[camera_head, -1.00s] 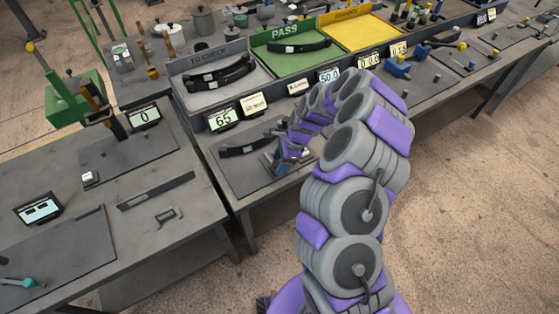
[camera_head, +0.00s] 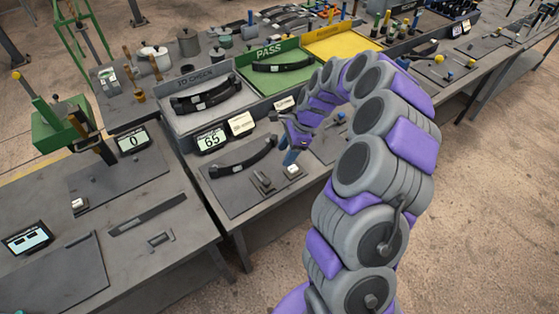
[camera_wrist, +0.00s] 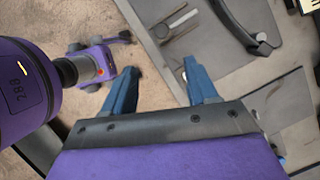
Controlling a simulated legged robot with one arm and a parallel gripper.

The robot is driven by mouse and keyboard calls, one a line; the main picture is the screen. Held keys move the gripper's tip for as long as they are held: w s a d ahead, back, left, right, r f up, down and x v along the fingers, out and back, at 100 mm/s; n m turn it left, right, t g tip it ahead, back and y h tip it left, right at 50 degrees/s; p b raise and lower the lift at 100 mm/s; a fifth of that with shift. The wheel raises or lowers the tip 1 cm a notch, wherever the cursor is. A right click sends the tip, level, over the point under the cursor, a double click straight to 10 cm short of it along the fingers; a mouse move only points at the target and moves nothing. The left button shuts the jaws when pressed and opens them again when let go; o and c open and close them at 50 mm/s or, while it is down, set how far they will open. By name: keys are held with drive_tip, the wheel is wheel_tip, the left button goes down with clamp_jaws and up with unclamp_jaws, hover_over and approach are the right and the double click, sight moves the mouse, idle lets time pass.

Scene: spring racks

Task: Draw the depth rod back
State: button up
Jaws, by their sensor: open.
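A small dark gauge block (camera_head: 263,182) sits on the grey mat, in front of a black curved leaf spring (camera_head: 243,158). In the wrist view the block (camera_wrist: 163,30) carries a slim pale rod (camera_wrist: 182,20), which looks like the depth rod; how far it is drawn out I cannot tell. The spring (camera_wrist: 238,28) lies up and right of it there. My gripper (camera_head: 291,157) hangs to the right of the block in the head view. In the wrist view its blue fingers (camera_wrist: 157,66) are apart and empty, with the block beyond them.
A display reading 65 (camera_head: 211,139) stands behind the mat. A small white-topped block (camera_head: 293,171) is near my gripper. Another bench (camera_head: 110,270) stands left, across a gap.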

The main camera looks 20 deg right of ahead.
drive_tip(key=shift+v, duration=1.2)
drive_tip(key=s+a+r+n+g+h+b, duration=0.1)
drive_tip(key=s+a+r+n, duration=0.85)
drive_tip(key=s, duration=0.45)
drive_tip(key=s+d+n+g+h+b, duration=0.1)
drive_tip(key=s+n, duration=0.8)
drive_tip(key=s, duration=1.4)
drive_tip(key=shift+s+d+r+h+b, duration=0.3)
drive_tip(key=shift+d+h+b, duration=0.25)
drive_tip(key=shift+d+h, duration=0.55)
